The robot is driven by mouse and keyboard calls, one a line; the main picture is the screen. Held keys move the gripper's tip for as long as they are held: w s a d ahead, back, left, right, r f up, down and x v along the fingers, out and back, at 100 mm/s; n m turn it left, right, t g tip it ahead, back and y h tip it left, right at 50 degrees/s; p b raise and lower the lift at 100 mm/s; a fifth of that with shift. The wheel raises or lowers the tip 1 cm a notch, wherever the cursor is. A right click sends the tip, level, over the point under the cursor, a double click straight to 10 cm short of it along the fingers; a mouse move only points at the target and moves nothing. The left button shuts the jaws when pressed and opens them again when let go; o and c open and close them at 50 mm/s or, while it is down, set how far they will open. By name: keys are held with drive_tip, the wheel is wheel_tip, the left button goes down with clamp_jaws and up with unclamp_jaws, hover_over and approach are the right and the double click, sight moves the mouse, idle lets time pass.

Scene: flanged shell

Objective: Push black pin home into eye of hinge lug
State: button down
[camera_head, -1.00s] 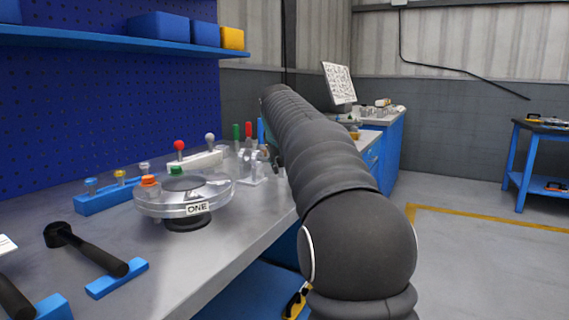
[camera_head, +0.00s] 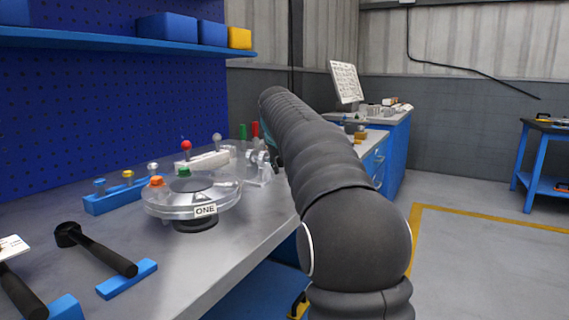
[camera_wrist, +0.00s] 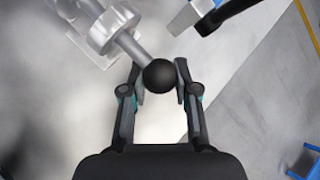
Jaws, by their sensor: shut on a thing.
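In the wrist view the black ball head of the pin (camera_wrist: 159,77) sits between the fingertips of my gripper (camera_wrist: 159,82), which is shut on it. The pin's grey shank (camera_wrist: 132,48) runs up and left to the round eye of the pale hinge lug (camera_wrist: 112,27). A length of shank shows between the head and the eye; how deep its far end sits is hidden.
A clear flanged shell marked ONE (camera_head: 205,211) stands on the bench left of the lug. Behind it are a blue rack (camera_head: 125,195) and a white rack (camera_head: 203,162) of knobbed pins. A black-handled tool (camera_head: 100,252) lies in front.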

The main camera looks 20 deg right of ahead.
drive_tip(key=shift+w+a, duration=0.1)
drive_tip(key=shift+w, duration=0.05)
drive_tip(key=shift+w+a, duration=0.15)
drive_tip(key=shift+w, duration=0.1)
drive_tip(key=shift+w+a+b, duration=0.4)
drive_tip(key=shift+w+b, duration=0.05)
drive_tip(key=shift+b, duration=0.4)
drive_tip(key=c, duration=0.9)
unclamp_jaws()
drive_tip(key=shift+o, duration=0.6)
drive_tip(key=shift+a+r, duration=0.1)
drive_tip(key=v, duration=1.1)
drive_tip(key=shift+s+r, duration=0.2)
drive_tip(key=shift+r, duration=0.05)
